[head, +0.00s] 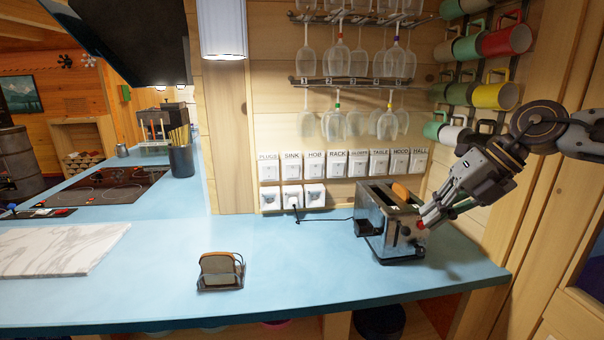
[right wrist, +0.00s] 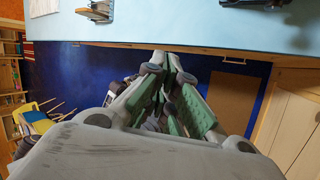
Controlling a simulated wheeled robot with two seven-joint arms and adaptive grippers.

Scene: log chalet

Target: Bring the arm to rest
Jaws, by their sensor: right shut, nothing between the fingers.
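My right gripper (head: 424,218) is shut and empty, its arm coming in from the right. In the head view its fingertips overlap the right side of the toaster (head: 375,230). In the right wrist view the closed fingers (right wrist: 172,60) show over the floor, short of the counter edge, with no contact visible. The metal toaster stands on the blue counter (head: 320,285), with brown bread (head: 401,192) showing in its top. My left gripper is not in view.
A small rack with a bread slice (head: 217,266) stands near the counter's front. A white marble board (head: 60,250) lies at left. Mugs (head: 494,95) and hanging glasses (head: 335,125) are on the wall above. The counter between rack and toaster is clear.

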